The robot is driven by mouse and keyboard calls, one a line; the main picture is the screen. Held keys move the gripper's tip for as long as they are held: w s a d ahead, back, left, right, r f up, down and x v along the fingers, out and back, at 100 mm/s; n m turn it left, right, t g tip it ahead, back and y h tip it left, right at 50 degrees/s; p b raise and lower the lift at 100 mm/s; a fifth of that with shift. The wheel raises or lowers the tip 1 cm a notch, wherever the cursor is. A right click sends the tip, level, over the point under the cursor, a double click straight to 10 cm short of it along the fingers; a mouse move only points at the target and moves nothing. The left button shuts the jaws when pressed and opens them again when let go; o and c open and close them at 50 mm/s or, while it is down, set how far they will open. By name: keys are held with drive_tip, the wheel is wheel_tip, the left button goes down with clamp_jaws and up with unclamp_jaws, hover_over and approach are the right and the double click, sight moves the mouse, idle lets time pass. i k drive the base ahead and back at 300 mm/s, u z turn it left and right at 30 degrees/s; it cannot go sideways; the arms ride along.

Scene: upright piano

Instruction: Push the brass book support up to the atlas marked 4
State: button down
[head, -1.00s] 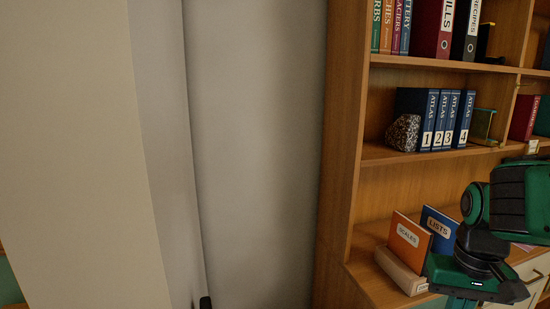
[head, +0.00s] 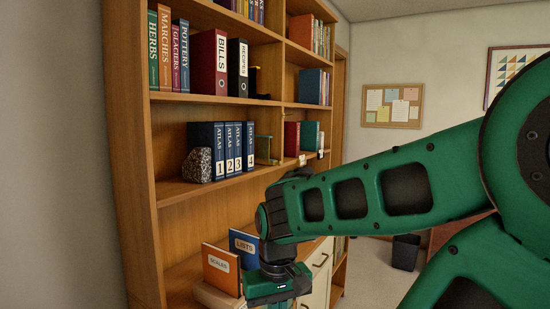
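The blue atlas marked 4 (head: 249,147) stands upright on the middle shelf, at the right end of a row of blue atlases. The brass book support (head: 264,149) stands just right of it on the same shelf. A narrow gap seems to lie between them, but its width is hard to judge from here. My gripper's green body (head: 270,289) is low at the bottom edge, in front of the lower shelf and well below the support. Its fingers are not visible, so I cannot see whether it is open or shut.
A speckled stone (head: 197,165) stands at the row's left end. Red and teal books (head: 292,139) stand in the bay to the right. Below are the orange Scales book (head: 221,270) and blue Lists book (head: 243,247), close to my wrist. My forearm crosses the right side.

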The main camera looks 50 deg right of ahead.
sight(261, 143)
drive_tip(key=z, duration=1.85)
drive_tip(key=k, duration=1.2)
drive_tip(key=z, duration=0.7)
drive_tip(key=i, duration=1.5)
drive_tip(key=u, duration=1)
drive_tip(key=i, duration=0.75)
drive_tip(key=u, duration=0.55)
